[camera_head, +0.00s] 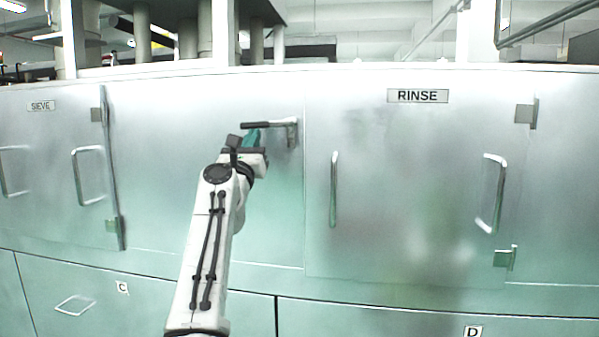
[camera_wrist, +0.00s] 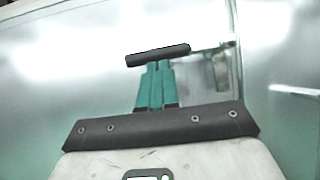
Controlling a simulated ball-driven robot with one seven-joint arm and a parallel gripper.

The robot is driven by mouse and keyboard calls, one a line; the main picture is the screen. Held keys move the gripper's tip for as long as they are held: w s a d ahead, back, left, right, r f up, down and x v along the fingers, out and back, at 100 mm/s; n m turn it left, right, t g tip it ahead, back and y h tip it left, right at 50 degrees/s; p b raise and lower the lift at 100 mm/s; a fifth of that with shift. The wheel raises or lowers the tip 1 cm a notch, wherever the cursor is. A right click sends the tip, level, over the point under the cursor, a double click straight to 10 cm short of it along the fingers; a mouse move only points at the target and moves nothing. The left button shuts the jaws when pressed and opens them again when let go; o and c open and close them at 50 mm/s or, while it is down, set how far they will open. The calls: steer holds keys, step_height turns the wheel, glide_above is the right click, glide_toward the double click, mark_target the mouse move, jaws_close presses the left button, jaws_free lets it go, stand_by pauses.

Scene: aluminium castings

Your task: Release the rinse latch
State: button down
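The rinse latch is a lever with a black grip (camera_head: 262,125) and a metal mount (camera_head: 292,133), on the panel just left of the RINSE door (camera_head: 400,190). The lever lies about level, its grip pointing left. The grip also shows in the wrist view (camera_wrist: 158,54), slightly tilted, with the metal part to its right, blurred. My gripper (camera_head: 252,136) has teal fingers close together; they show in the wrist view (camera_wrist: 156,80) with their tips right at the grip. The fingers look shut side by side, with nothing visible between them. Whether the tips touch the grip, I cannot tell.
The RINSE door has a vertical handle (camera_head: 334,189) on its left and another handle (camera_head: 493,194) on its right, with hinges nearby. A SIEVE door (camera_head: 40,170) stands at the left. Lower panels C (camera_head: 122,288) and D (camera_head: 473,331) lie below.

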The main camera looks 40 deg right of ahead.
steer(key=shift+r+m+g+h+b, duration=0.25)
steer(key=shift+m+g+h+b, duration=0.2)
steer(key=shift+m, duration=0.35)
steer(key=shift+r, duration=0.1)
steer(key=w+d+f+b+v, duration=0.1)
steer(key=f+b+v, duration=0.1)
steer(key=v, duration=1.1)
steer(key=shift+f, duration=0.15)
steer(key=shift+d+f, duration=0.1)
